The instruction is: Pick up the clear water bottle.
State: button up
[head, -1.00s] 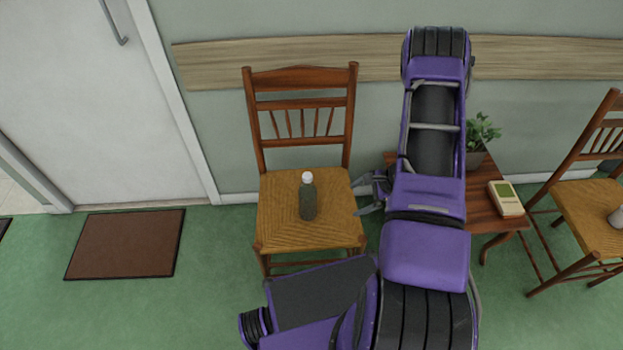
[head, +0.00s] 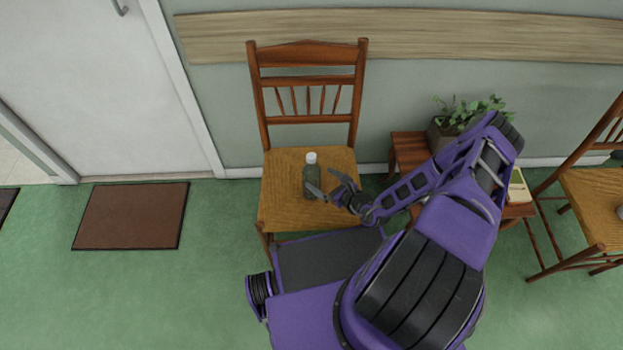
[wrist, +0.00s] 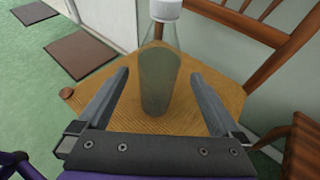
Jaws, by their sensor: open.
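The clear water bottle (head: 311,178), with a white cap, stands upright on the woven seat of a wooden chair (head: 285,212). In the wrist view the bottle (wrist: 156,80) is see-through and stands ahead, between the lines of my two fingers. My gripper (head: 325,184) is open and empty. It is over the seat, close to the bottle on its right and front side. In the wrist view my gripper (wrist: 160,85) has one finger on each side of the bottle, with gaps showing; the lower part of the bottle lies between the fingertips or just beyond them.
The chair's slatted back (head: 306,98) rises behind the bottle against the wall. A small wooden table (head: 409,150) with a potted plant (head: 470,113) stands to the right, partly behind my arm. A second chair (head: 588,200) is at the far right. Green floor and a brown mat (head: 131,215) lie left.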

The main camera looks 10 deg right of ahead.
aim_at(306, 169)
jog(key=x, duration=0.9)
jog(key=shift+r+b, duration=0.1)
jog(key=shift+b, duration=0.25)
jog(key=shift+c, duration=0.3)
grip_shut()
